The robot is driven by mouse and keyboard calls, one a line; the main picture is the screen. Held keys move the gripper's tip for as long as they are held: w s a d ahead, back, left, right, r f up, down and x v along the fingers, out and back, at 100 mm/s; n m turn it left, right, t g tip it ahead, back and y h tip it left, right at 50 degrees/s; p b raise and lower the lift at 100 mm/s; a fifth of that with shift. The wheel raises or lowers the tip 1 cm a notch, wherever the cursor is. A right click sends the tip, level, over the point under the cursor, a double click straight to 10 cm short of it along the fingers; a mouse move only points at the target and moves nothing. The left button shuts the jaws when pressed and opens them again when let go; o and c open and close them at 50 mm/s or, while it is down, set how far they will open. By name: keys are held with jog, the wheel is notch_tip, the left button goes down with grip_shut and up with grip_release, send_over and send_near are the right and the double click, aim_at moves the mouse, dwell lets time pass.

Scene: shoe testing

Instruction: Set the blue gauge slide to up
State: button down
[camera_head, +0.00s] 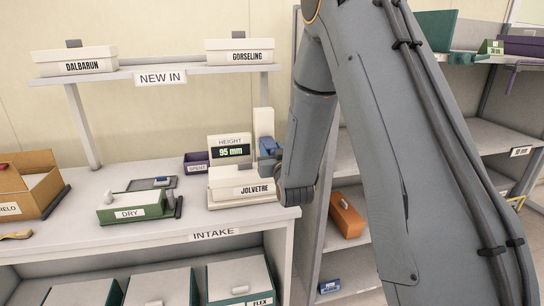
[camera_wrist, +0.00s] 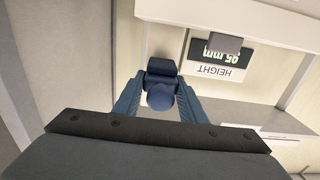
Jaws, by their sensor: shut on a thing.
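The blue gauge slide (camera_head: 270,146) is on a pale upright post (camera_head: 263,122) at the right end of the intake table, beside the height display. The display (camera_head: 230,150) reads 95 mm. In the wrist view, the dark blue slide knob (camera_wrist: 161,97) sits between the two blue fingers of my gripper (camera_wrist: 160,104), which is shut on it. In the head view my arm hides most of the fingers. The display also shows upside down in the wrist view (camera_wrist: 222,55).
A white box labelled JOLVETRE (camera_head: 240,186) stands below the display. A green DRY tray (camera_head: 132,209) and a small purple SPRIST box (camera_head: 196,161) are to the left. The NEW IN shelf (camera_head: 190,71) is above. Shelves with an orange box (camera_head: 346,214) stand at right.

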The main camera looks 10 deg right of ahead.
jog(key=c, duration=1.5)
grip_release()
jog(key=shift+w+r, duration=0.1)
jog(key=shift+r, duration=0.2)
jog(key=shift+s+f, duration=0.1)
jog(key=shift+s, duration=0.1)
jog(key=shift+s, duration=0.25)
jog(key=s+b, duration=0.1)
jog(key=s, duration=0.6)
jog(key=shift+b, duration=0.4)
